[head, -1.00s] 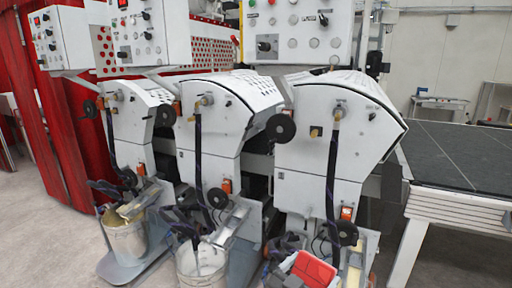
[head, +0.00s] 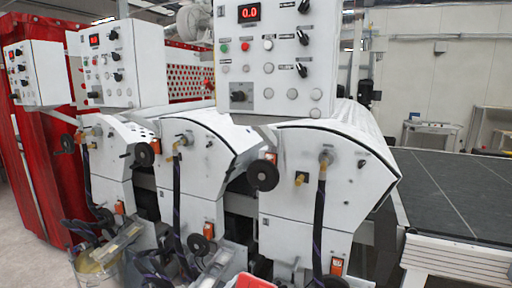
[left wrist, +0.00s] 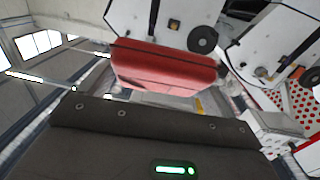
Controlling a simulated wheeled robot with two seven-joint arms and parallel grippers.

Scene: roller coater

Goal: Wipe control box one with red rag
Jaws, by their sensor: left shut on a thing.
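Three white control boxes with knobs and red displays hang above the machine units in the head view: a large near one (head: 250,72), a middle one (head: 120,80) and a far left one (head: 35,90). I see no label telling which is box one. The red rag (head: 250,281) shows at the bottom edge of the head view, mostly cut off, below the near box and apart from it. It also shows in the left wrist view (left wrist: 165,72), beyond the dark body of my left gripper (left wrist: 160,112), which is shut on it. The fingertips are hidden. My right gripper is out of view.
White roller units (head: 320,185) with black hoses and round black handles stand in a row below the boxes. A bucket (head: 95,265) sits low at left. A dark-topped table (head: 460,195) is at right. Red curtain-like panels (head: 40,170) stand at left.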

